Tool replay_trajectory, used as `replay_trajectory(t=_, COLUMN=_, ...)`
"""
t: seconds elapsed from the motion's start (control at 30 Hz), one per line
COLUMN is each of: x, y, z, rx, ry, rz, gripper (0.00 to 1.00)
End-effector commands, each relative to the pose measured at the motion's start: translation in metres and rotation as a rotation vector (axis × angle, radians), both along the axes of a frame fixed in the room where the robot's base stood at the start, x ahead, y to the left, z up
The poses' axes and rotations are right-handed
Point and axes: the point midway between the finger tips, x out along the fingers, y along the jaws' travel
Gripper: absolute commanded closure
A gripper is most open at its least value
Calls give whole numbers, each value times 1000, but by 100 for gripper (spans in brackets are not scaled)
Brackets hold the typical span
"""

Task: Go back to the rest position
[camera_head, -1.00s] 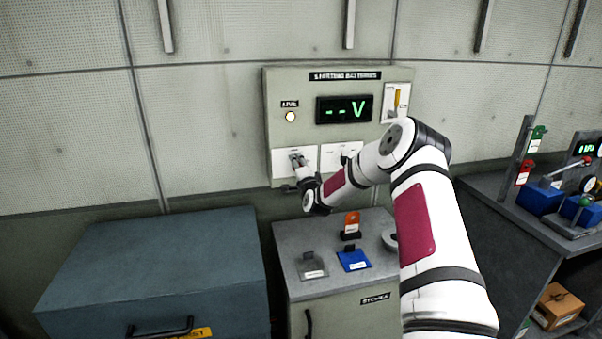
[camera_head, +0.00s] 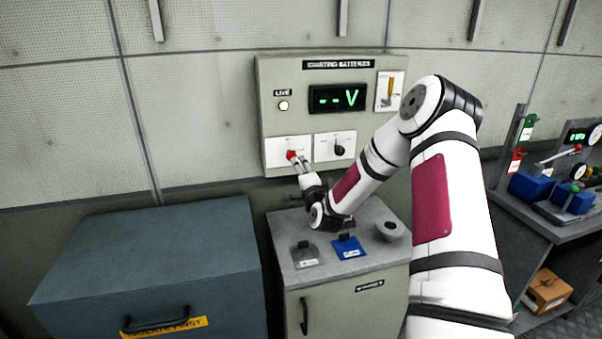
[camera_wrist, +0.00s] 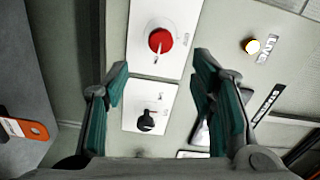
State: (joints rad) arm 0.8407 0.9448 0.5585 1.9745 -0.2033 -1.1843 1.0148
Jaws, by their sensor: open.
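My gripper (camera_head: 299,165) is in front of the lower left of the starting batteries panel (camera_head: 265,105). In the wrist view my gripper (camera_wrist: 160,68) has its two teal-padded fingers spread wide with nothing held between them. A red round knob (camera_wrist: 161,41) on a white plate shows beyond the fingertips; it also shows in the head view (camera_head: 291,155). The gripper looks apart from the knob. My arm reaches in from the right side of the head view, bent at the elbow.
A black knob (camera_head: 339,150) sits on a second white plate. A grey cabinet (camera_head: 340,300) stands below, with a blue tag (camera_head: 348,247) and a grey tag (camera_head: 304,254). An orange tag (camera_wrist: 22,128) shows in the wrist view. A blue chest (camera_head: 150,245) stands left, a workbench (camera_head: 545,235) right.

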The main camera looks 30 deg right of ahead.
Motion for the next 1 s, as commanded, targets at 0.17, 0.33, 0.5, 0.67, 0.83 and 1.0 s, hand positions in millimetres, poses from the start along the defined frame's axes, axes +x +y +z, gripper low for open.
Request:
replay_trajectory(t=0.17, x=0, y=0, z=0, rx=0, ry=0, rz=0, gripper=49)
replay_trajectory(t=0.33, x=0, y=0, z=0, rx=0, ry=0, rz=0, gripper=49)
replay_trajectory(t=0.5, x=3, y=11, z=8, rx=-38, ry=32, rz=29, gripper=49)
replay_trajectory(t=0.67, x=5, y=50, z=32, rx=-181, ry=166, rz=127, gripper=49)
replay_trajectory(t=0.83, x=-11, y=97, z=62, rx=-384, ry=351, rz=242, gripper=49)
replay_trajectory(t=1.0, x=-44, y=134, z=91, rx=-570, ry=519, rz=335, gripper=49)
